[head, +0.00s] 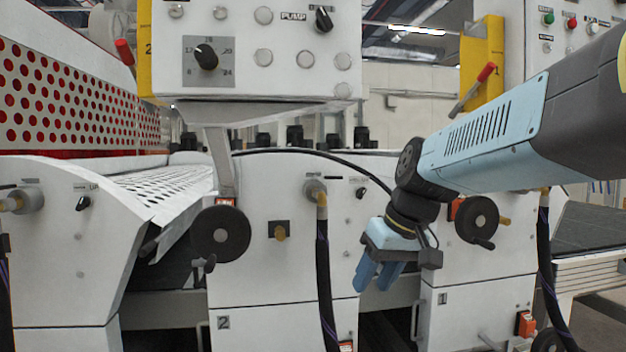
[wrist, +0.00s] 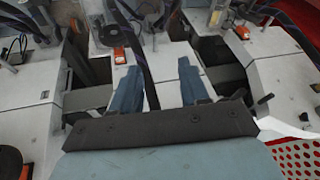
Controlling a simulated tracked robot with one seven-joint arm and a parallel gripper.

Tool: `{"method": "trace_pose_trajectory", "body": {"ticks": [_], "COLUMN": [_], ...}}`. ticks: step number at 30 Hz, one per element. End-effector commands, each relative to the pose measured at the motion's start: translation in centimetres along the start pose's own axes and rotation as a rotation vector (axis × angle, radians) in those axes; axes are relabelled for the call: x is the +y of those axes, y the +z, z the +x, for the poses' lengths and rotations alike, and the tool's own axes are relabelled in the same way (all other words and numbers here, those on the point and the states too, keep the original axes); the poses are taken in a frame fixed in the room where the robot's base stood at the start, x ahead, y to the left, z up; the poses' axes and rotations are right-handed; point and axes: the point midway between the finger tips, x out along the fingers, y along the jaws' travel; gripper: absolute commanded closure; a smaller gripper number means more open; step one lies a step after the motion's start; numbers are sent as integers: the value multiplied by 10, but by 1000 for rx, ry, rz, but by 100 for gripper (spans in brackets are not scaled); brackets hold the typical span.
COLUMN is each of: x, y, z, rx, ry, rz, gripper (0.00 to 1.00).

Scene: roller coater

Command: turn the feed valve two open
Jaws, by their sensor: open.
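The unit marked 2 (head: 265,275) stands in the middle of the head view. On its white front is a small brass-coloured valve handle (head: 280,231) on a dark square plate. I cannot read a label naming it as the feed valve. To its right a hose fitting (head: 315,188) carries a black hose (head: 323,265) hanging down. My gripper (head: 376,280) is open and empty, pointing down, to the right of the hose and lower than the brass handle. In the wrist view my gripper (wrist: 158,68) shows both blue fingers apart, with a dark hose (wrist: 138,50) appearing between them.
A black handwheel (head: 220,233) sits left of the brass handle, and another handwheel (head: 476,219) is on unit 1. A control box (head: 258,50) with knobs overhangs unit 2. A second black hose (head: 548,265) hangs at the right. A dark gap separates units 1 and 2 below.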

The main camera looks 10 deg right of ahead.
Motion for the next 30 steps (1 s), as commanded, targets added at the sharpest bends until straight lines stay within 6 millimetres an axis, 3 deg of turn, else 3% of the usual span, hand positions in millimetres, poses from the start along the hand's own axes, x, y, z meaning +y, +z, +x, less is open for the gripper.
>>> {"method": "trace_pose_trajectory", "body": {"ticks": [8,16,23,30], "x": [4,24,60,116], "y": [-80,-160,-226,-286], "z": [-2,-8,-16,-29], "rx": [25,157,349,622], "ry": [-229,-445,-596,-694], "rz": [-120,-259,-387,-524], "gripper": [55,55,55,55]}}
